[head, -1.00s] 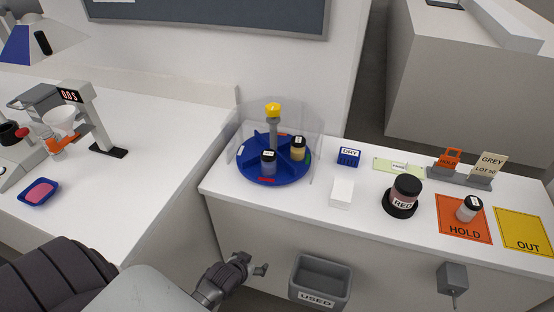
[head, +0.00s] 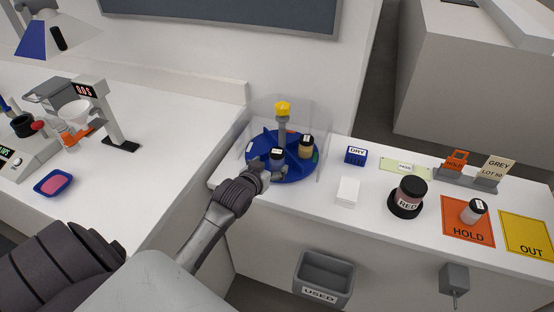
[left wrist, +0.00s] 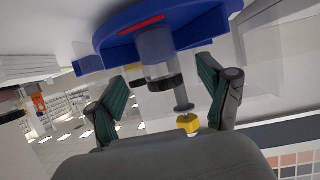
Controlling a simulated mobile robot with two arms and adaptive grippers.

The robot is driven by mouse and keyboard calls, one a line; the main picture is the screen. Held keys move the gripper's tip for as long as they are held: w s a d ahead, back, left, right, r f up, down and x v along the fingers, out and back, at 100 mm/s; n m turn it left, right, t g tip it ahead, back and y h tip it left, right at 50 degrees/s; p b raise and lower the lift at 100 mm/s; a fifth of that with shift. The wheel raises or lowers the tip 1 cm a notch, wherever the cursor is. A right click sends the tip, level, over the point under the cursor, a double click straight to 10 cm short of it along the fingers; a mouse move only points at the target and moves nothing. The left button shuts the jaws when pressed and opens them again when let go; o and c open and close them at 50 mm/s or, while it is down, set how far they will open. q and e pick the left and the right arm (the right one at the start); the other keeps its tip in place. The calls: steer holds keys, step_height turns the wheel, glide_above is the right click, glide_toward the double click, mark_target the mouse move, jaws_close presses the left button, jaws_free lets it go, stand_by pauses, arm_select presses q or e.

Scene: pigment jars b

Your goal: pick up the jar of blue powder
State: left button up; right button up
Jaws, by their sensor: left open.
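A blue divided turntable (head: 298,176) stands at the left end of the white counter. A small dark-lidded jar (head: 277,156) stands in its front compartment; its contents look greyish blue, but I cannot read its label. My left gripper (head: 264,172) is at the front of the turntable, just before this jar, and hides its lower part. In the left wrist view, turned upside down, the jar (left wrist: 158,58) sits between the open fingers of the left gripper (left wrist: 165,95), apart from both. A jar of yellow-ochre powder (head: 306,148) stands in the compartment to the right. My right gripper is not in view.
A clear curved guard (head: 322,125) stands around the turntable, whose post has a yellow knob (head: 282,108). To the right are a white box (head: 347,191), a blue DRY block (head: 355,155), a RED jar (head: 408,193) and a jar on the orange HOLD mat (head: 455,231).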

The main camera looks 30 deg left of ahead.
mark_target(274, 162)
arm_select(q)
steer(key=shift+w+a+f, duration=0.1)
steer(key=shift+w, duration=0.45)
steer(key=p+x, duration=0.1)
steer(key=x, duration=0.3)
steer(key=shift+w+f, duration=0.1)
steer(key=shift+w, duration=0.1)
steer(key=c, duration=1.3)
